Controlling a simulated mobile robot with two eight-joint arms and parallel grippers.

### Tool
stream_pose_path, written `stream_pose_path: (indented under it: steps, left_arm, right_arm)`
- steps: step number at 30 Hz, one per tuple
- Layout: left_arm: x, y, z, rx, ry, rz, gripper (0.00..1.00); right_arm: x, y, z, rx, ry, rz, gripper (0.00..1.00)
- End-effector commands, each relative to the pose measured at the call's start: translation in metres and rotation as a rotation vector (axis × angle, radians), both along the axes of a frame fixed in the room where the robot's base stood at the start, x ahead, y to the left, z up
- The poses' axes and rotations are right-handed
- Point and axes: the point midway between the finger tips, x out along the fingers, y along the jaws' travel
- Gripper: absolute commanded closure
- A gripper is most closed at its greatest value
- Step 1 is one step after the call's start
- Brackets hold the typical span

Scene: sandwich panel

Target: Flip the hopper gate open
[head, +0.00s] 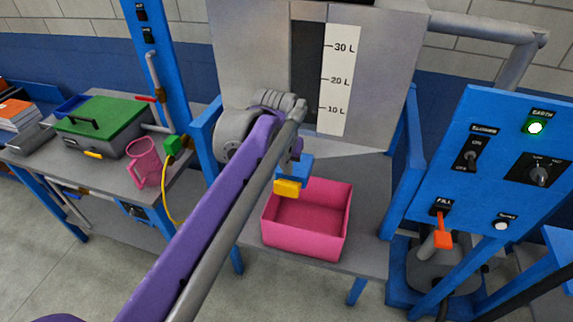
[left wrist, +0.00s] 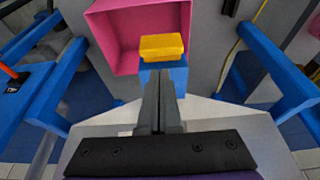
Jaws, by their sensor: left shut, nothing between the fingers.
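The hopper (head: 382,75) is a grey box with a litre scale on its front. Below it the gate handle shows as a blue bar (head: 296,168) with a yellow end (head: 287,188). It sits above the pink bin (head: 345,232). My left gripper (head: 297,155) is at the handle, partly hidden by my purple arm. In the left wrist view its fingers (left wrist: 160,75) are shut and empty, overlapping the blue bar (left wrist: 180,78), with the yellow end (left wrist: 162,47) just beyond. I cannot tell whether they touch. The gate plate itself is hidden. My right gripper is out of view.
Blue frame posts (head: 407,165) flank the hopper. At right stands a blue control panel (head: 490,165) with switches, a lit green lamp and an orange fill lever (head: 442,239). At left a bench holds a green-lidded box (head: 100,124) and a pink jug (head: 145,163).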

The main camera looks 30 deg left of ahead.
Motion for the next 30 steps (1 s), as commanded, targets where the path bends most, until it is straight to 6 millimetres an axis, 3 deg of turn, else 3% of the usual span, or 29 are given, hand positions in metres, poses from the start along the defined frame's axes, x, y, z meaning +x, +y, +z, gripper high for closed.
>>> stream_pose_path:
  steps: [6, 12, 25, 30]
  left_arm:
    - [0.013, 0.003, -0.038, 0.000, 0.000, 0.000, 1.00]
    - [0.019, 0.004, -0.055, 0.000, 0.000, 0.000, 1.00]
    - [0.018, 0.004, -0.058, 0.000, 0.000, 0.000, 1.00]
    - [-0.004, -0.001, -0.058, 0.000, 0.000, 0.000, 1.00]
  right_arm:
    - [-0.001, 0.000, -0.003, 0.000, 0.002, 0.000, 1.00]
    - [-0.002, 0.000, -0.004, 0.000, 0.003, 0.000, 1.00]
    - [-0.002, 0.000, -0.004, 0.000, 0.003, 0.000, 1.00]
    - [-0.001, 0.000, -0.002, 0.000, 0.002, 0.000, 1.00]
